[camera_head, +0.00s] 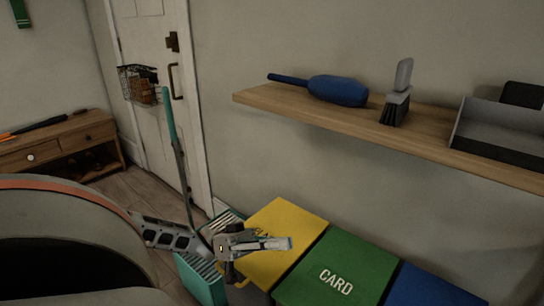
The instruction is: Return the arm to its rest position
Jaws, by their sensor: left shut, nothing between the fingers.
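My left gripper (284,243) is low in the middle of the head view, in front of the yellow bin lid (288,222). Its fingers are shut with nothing between them and point to the right. My left arm comes in from the left behind a large rounded grey shape at the lower left. My right gripper is not in view.
A green bin marked CARD (345,262) and a blue bin (430,287) stand right of the yellow one. A teal slatted container (205,280) is beside my gripper. Above, a wooden shelf (425,128) holds a blue duster (338,90), a brush (397,98) and a dustpan (500,128).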

